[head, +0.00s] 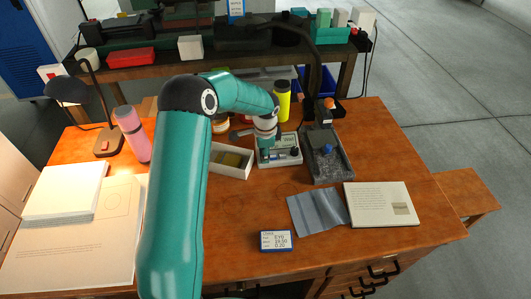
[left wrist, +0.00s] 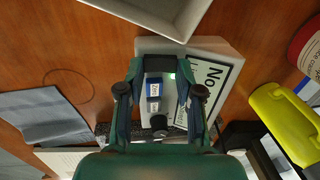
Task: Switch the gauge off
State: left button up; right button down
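The gauge (head: 284,158) seems to be the low white unit on the bench, with a small panel at its back. In the left wrist view the gauge (left wrist: 148,117) shows a blue label, a black round part and a small green light; a white plate with letters beginning "No" (left wrist: 211,80) is beside them. My left gripper (head: 265,146) points down over the gauge's left part. Contact cannot be told, and the tips hide what lies beneath. My right gripper is out of view.
A white open box (head: 232,147) is left of the gauge; a dark stone stand (head: 331,166) with a blue knob is right. A yellow bottle (head: 282,103) stands behind.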

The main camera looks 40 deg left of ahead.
pick_arm(q)
grip_shut()
jog(key=p, duration=0.3)
jog(key=shift+a+r+g+h, duration=0.1)
jog(key=shift+r+g+h, duration=0.2)
jog(key=shift+g+h, duration=0.1)
jog(key=shift+w+a+f+h+p, duration=0.1)
jog(key=shift+w+f+h+p, duration=0.05)
jog(key=shift+h+p, duration=0.2)
jog(key=shift+w+a+f+g+h, duration=0.1)
jog(key=shift+f+g+h, duration=0.1)
jog(key=shift+g+h, duration=0.45)
jog(key=o, duration=0.9)
grip_release()
jog(key=shift+r, duration=0.15)
jog(key=shift+w+a+r, duration=0.15)
jog(key=shift+r, duration=1.1)
jog(key=shift+w+a+r, duration=0.1)
jog(key=shift+a+r, duration=0.1)
jog(key=shift+r, duration=1.1)
jog(key=shift+w+a+r, duration=0.15)
jog(key=shift+r, duration=1.1)
